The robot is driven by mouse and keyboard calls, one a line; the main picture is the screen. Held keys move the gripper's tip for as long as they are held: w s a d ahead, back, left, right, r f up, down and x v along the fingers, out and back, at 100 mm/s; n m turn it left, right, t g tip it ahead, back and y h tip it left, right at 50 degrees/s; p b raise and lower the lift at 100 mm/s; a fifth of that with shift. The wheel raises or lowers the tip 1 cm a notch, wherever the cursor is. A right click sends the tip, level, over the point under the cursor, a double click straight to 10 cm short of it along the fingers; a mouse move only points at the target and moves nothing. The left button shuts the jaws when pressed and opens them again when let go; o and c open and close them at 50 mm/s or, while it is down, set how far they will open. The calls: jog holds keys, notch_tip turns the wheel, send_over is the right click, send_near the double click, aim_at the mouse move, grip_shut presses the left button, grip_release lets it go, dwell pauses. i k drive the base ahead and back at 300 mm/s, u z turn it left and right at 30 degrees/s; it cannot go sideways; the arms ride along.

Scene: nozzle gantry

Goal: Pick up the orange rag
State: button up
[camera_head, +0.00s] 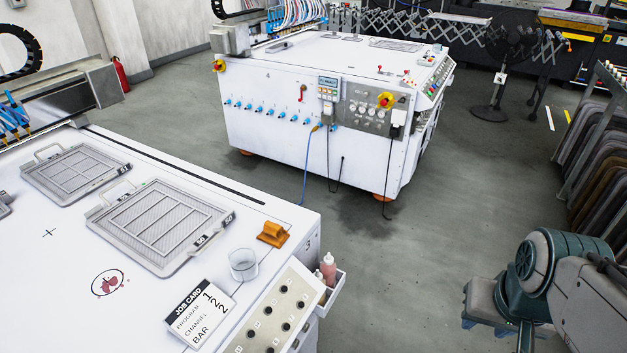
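The orange rag (273,235) lies as a small raised, folded-looking shape on the white top of the near machine (245,205), close to its right edge. It sits just above the control panel and behind the clear glass. Nothing covers it. Part of my arm (540,265) shows at the lower right, over the floor and well apart from the rag. I cannot make out my gripper's fingers in this view.
Beside the rag stand a clear glass (243,264) and a job card (200,313). Metal mesh trays (160,226) lie to the left. Bottles (328,270) stand in a side holder. A second white machine (315,100) stands behind; the floor between is open.

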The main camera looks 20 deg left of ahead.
aim_at(274, 234)
jog(key=i, duration=1.95)
jog(key=u, duration=3)
